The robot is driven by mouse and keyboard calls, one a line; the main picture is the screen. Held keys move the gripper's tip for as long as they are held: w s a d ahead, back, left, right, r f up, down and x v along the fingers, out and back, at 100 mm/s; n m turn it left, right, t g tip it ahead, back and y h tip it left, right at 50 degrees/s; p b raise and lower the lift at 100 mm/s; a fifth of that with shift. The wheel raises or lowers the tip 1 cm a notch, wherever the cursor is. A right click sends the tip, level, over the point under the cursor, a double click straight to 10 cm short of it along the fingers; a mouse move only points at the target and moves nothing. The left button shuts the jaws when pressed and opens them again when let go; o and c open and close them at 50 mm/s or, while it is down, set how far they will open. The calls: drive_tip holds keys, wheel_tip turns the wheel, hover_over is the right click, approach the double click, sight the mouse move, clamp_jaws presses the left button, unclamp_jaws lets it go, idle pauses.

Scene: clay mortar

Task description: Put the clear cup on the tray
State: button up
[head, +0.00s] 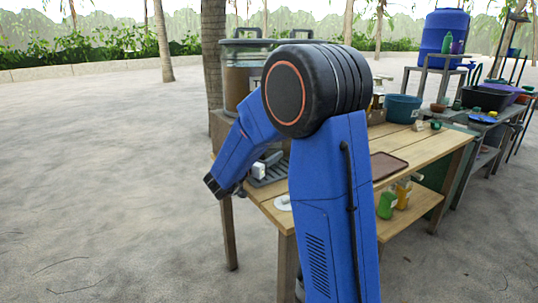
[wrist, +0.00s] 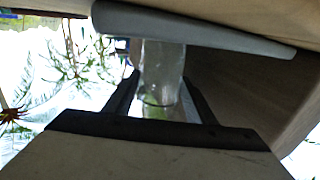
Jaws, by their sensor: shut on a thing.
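In the wrist view the clear cup (wrist: 162,68) is see-through and stands between the two dark fingers of my gripper (wrist: 160,100). The gripper is shut on it. The cup's far end meets or overlaps a grey slab (wrist: 200,30) in the picture; I cannot tell if they touch. In the head view my blue arm bends down to the left end of the wooden table, and I cannot make out the cup there. A flat brown tray (head: 388,166) lies on the table to the right of my arm. It looks empty, and its left part is hidden by my arm.
A dark ribbed rack (head: 272,172) and a white round dish (head: 283,203) are at the wooden table's (head: 428,149) left end. A large lidded container (head: 240,80) stands behind. A blue tub (head: 403,108) is behind the tray. Bottles (head: 388,203) stand on the lower shelf.

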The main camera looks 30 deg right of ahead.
drive_tip(key=shift+f, duration=0.1)
drive_tip(key=o, duration=0.8)
drive_tip(key=shift+o, duration=0.2)
